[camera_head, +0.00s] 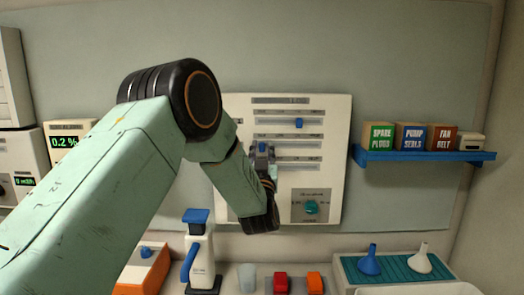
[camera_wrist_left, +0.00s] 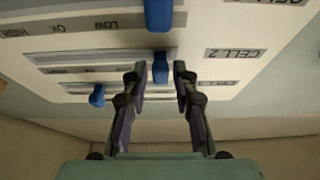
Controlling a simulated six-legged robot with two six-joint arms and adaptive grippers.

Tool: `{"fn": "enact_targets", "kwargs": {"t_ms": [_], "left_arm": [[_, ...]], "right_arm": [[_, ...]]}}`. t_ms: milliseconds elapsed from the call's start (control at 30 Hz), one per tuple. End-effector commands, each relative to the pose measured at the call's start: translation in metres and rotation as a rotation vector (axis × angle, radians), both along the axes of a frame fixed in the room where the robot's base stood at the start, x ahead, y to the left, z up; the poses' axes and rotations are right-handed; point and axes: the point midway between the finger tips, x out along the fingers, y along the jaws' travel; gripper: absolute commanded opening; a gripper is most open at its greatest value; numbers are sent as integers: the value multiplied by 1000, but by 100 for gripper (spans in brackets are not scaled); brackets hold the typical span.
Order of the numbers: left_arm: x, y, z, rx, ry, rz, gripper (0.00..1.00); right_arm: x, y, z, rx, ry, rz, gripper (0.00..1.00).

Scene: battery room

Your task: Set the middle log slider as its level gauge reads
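The white log panel (camera_head: 330,170) hangs on the back wall with horizontal slider slots. My left gripper (camera_head: 262,152) is in front of its left half. In the left wrist view, upside down, the open fingers (camera_wrist_left: 160,75) straddle the blue middle slider knob (camera_wrist_left: 160,67), with a small gap each side. A "CELL 2" label (camera_wrist_left: 235,53) is beside its slot. The top knob (camera_head: 299,123) is farther right, and shows in the wrist view (camera_wrist_left: 97,95). The lower knob (camera_wrist_left: 158,15) is large in the wrist view. My arm hides part of the panel. I cannot make out a level gauge.
A blue shelf (camera_head: 425,156) with labelled boxes is to the right. Below are a white bottle (camera_head: 200,250), red (camera_head: 281,283) and orange (camera_head: 315,283) items, and a tray (camera_head: 345,268) with funnels.

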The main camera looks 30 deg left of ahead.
Motion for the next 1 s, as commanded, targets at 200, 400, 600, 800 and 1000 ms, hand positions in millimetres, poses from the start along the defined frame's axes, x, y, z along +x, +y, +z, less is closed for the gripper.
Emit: {"fn": "enact_targets", "kwargs": {"t_ms": [200, 400, 600, 800, 1000], "left_arm": [[0, 0, 0, 0, 0, 0, 6], [0, 0, 0, 0, 0, 0, 0], [0, 0, 0, 0, 0, 1, 0], [0, 0, 0, 0, 0, 0, 0], [13, -20, -1, 7, -3, -3, 0]], "right_arm": [[0, 0, 0, 0, 0, 0, 40], [0, 0, 0, 0, 0, 0, 40], [0, 0, 0, 0, 0, 0, 40], [0, 0, 0, 0, 0, 0, 40], [0, 0, -11, 0, 0, 0, 40]]}}
